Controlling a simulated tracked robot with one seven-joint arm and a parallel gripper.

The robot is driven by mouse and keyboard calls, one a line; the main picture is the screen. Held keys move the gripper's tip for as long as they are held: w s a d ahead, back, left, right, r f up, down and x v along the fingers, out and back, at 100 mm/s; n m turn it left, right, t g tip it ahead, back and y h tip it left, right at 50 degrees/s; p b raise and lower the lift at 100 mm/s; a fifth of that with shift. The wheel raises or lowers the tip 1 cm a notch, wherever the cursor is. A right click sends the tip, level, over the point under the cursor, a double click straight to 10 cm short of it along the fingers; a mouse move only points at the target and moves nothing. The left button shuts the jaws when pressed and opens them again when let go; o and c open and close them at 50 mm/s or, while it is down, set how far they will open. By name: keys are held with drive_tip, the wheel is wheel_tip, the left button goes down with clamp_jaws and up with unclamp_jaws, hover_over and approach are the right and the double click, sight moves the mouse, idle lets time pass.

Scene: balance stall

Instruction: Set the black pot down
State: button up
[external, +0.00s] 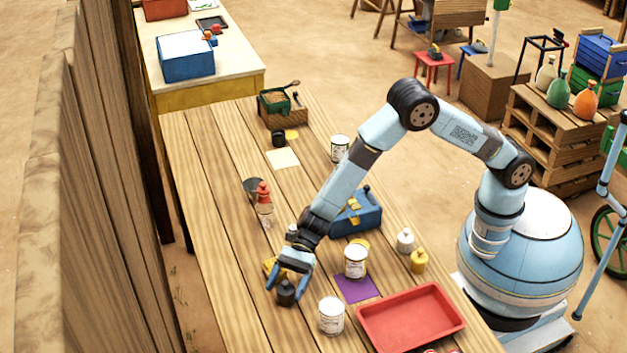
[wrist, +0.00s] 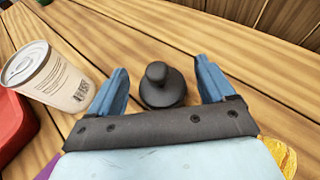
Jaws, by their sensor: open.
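The black pot (external: 286,293) is small and dark with a rounded knob on top. It appears to stand upright on the wooden table near the front. In the wrist view the black pot (wrist: 163,93) lies between my two blue fingers, with a gap of wood showing on each side. My gripper (external: 285,290) is open and reaches down around it; the fingers (wrist: 161,68) do not appear to touch it.
A white can (external: 331,317) stands to the right, with another can (external: 355,262) beside a purple mat (external: 356,289). A red tray (external: 371,340) lies further right. A yellow item (external: 270,266) is just behind my gripper. Bare planks lie left of the pot.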

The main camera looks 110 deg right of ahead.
drive_tip(key=v, duration=1.2)
drive_tip(key=s+a+r+n+g, duration=0.3)
drive_tip(key=s+r+n, duration=0.4)
drive_tip(key=s+r, duration=0.35)
drive_tip(key=s+a+r+n+g, duration=0.35)
drive_tip(key=s+r+n, duration=0.35)
drive_tip(key=s+r, duration=0.4)
drive_tip(key=s+d+r+n+h, duration=0.1)
drive_tip(key=s+d+n+h, duration=0.2)
drive_tip(key=s, duration=0.6)
drive_tip(key=s+d+r+n+t+h, duration=0.1)
drive_tip(key=s+n, duration=0.4)
drive_tip(key=s, duration=0.5)
drive_tip(key=s+d+r+n+t+h, duration=0.1)
drive_tip(key=s+d+r+n+h, duration=0.2)
drive_tip(key=s, duration=0.6)
drive_tip(key=shift+s+d+n+h, duration=0.25)
drive_tip(key=shift+d+n+h, duration=0.8)
drive_tip(key=shift+h, duration=0.25)
drive_tip(key=shift+r+t, duration=0.15)
drive_tip(key=shift+t, duration=0.1)
idle(0.3)
